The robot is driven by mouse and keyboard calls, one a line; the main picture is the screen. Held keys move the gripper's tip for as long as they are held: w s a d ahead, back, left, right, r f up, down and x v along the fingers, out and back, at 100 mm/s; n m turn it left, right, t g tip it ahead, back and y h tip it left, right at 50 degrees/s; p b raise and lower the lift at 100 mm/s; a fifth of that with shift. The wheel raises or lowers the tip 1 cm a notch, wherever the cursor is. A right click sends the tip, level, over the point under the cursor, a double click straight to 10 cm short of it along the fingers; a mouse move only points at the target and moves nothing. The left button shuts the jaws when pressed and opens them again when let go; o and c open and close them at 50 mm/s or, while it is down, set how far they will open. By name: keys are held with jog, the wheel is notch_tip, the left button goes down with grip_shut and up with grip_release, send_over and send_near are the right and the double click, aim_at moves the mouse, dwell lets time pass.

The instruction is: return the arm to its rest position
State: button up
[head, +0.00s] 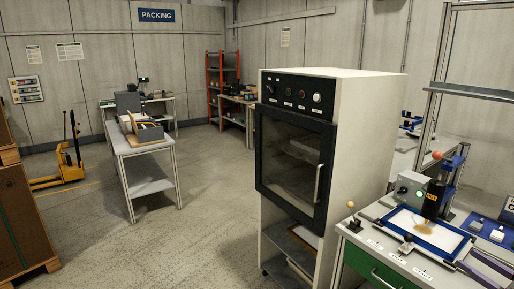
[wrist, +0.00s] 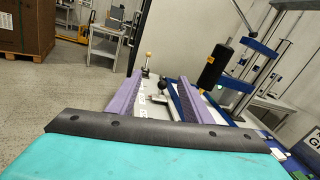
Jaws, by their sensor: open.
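My gripper (wrist: 159,77) shows in the wrist view as two purple fingers reaching forward from a dark bar and a teal body. The fingers are apart and I see nothing held between them. A workbench (head: 358,232) lies beyond and below the fingers. A small black-knobbed lever (wrist: 160,88) shows between the fingers, and a tan ball-topped lever (wrist: 147,62) stands farther back. A black cylinder with a yellow tip (wrist: 213,64) hangs on a blue stand right of the right finger. My arm and gripper do not show in the head view.
A white cabinet with a dark glass door (head: 293,165) stands left of the bench. A grey trolley (head: 150,186) carries a box and folders. A yellow pallet truck (head: 68,165) and brown cartons (head: 25,222) are at the left. Open floor (head: 190,235) lies between.

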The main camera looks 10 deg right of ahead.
jog(key=w+a+f+n+g+y+b, duration=0.1)
jog(key=w+a+f+y, duration=0.1)
jog(key=w+a+f, duration=0.5)
jog(key=w+a+f+n+g+y+b, duration=0.1)
jog(key=w+a+f+g+y, duration=0.2)
jog(key=a, duration=0.6)
jog(key=w+a+f+n+y+b, duration=0.1)
jog(key=w+a+f, duration=0.4)
jog(key=w+a, duration=0.25)
jog(key=s+a+f+n+g+y+b, duration=0.15)
jog(key=a+f+g, duration=0.25)
jog(key=a+f, duration=0.7)
jog(key=a+f+n+g+y+b, duration=0.1)
jog(key=a+f+n+g+b, duration=0.2)
jog(key=a+f, duration=0.8)
jog(key=s+a+f+n+g+h+b, duration=0.2)
jog(key=s+a+f+n+g+h, duration=0.55)
jog(key=s+a+f, duration=1.2)
jog(key=s+d+f+n+g+h, duration=0.1)
jog(key=s+f+n+g, duration=0.1)
jog(key=s+n, duration=0.3)
jog(key=s+d+f+n+g+h, duration=0.1)
jog(key=s+f+n+g, duration=0.15)
jog(key=s, duration=0.35)
jog(key=s+d+f+n+h, duration=0.1)
jog(key=d+n+h, duration=0.3)
jog(key=d+n, duration=0.4)
jog(key=shift+s+d+f, duration=0.15)
jog(key=shift+s+f, duration=0.05)
jog(key=shift+f, duration=0.3)
